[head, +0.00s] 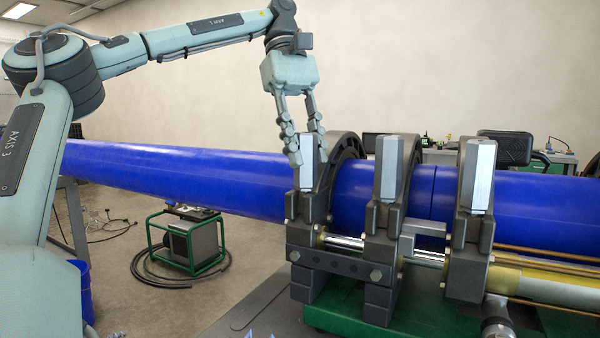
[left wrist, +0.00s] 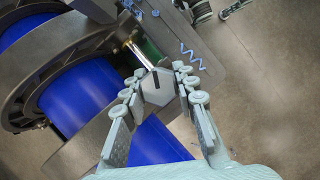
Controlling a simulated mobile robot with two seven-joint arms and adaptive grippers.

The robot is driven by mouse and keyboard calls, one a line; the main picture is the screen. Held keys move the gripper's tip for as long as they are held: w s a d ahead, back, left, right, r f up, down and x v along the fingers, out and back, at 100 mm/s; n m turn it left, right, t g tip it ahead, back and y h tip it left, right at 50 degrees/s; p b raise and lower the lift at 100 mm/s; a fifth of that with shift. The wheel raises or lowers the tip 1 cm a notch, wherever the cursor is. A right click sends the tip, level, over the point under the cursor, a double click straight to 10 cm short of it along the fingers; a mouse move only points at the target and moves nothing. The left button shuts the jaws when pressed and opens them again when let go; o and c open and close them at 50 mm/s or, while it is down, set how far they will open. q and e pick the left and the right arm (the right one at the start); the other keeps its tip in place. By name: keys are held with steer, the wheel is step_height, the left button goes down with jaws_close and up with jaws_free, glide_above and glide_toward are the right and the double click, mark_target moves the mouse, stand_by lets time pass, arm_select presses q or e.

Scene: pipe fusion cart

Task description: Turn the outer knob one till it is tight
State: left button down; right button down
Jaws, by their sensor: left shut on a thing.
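The outer knob one looks like a tall silver faceted piece (head: 308,172) on top of the leftmost clamp. My left gripper (head: 307,147) comes down on it from above, with a finger on each side of its upper end. In the left wrist view the knob's grey six-sided end (left wrist: 158,87) sits between the fingertips of the left gripper (left wrist: 159,85), which are shut on it. A dark slot or mark crosses that end. The fingers hide part of the knob's sides. My right gripper does not show.
A long blue pipe (head: 190,172) runs through the dark clamps. Similar silver pieces top the middle clamp (head: 388,168) and the right clamp (head: 479,178). A green-framed box (head: 190,245) with a black hose stands on the floor behind.

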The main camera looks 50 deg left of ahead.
arm_select(q)
steer(key=m+g, duration=0.1)
steer(key=m, duration=0.2)
steer(key=shift+y, duration=0.3)
steer(key=shift+m+g, duration=0.3)
steer(key=shift+m, duration=0.6)
steer(key=shift+m+y, duration=0.3)
steer(key=shift+m, duration=0.3)
steer(key=m+g, duration=0.1)
steer(key=m, duration=0.1)
steer(key=shift+m+y, duration=0.4)
jaws_free()
steer(key=shift+c, duration=0.5)
